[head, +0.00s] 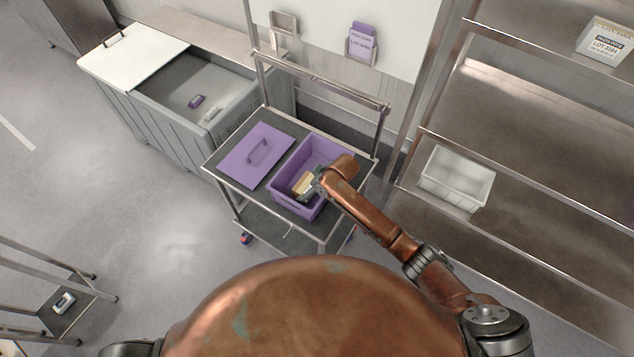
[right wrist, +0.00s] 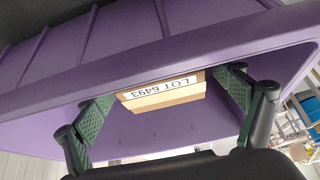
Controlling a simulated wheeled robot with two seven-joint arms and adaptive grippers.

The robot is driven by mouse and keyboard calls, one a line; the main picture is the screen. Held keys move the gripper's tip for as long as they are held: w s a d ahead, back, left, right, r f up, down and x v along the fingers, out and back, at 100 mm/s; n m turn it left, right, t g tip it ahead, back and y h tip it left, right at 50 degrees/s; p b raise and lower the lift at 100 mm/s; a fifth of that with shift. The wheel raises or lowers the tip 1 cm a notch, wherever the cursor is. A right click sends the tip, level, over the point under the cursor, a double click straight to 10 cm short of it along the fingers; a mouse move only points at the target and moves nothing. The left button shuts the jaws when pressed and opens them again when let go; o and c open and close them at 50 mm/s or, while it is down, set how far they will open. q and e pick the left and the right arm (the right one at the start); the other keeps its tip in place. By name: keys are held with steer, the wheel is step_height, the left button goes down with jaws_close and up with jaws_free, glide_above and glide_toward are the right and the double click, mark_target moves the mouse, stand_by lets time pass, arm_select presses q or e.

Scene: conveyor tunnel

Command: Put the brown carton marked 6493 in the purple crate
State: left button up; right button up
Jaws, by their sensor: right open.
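The brown carton (head: 302,183) is inside the purple crate (head: 287,200) on the cart, in the head view. In the right wrist view the carton (right wrist: 165,95) shows a white label reading LOT 6493, upside down. My right gripper (head: 311,182) reaches into the crate at the carton. Its green-padded fingers stand open on either side of the carton in the right wrist view, with a visible gap at the left finger. Whether the carton rests on the crate floor is hard to tell. My left gripper is out of view.
A purple lid (head: 257,155) with a handle lies on the cart left of the crate. A grey bin (head: 160,122) holding small items stands behind left. Metal shelves on the right hold a white bin (head: 455,178) and a carton marked LOT 3164 (head: 604,42). A purple-framed sign (head: 361,43) hangs behind.

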steer(key=v, duration=0.9)
steer(key=shift+f, duration=0.1)
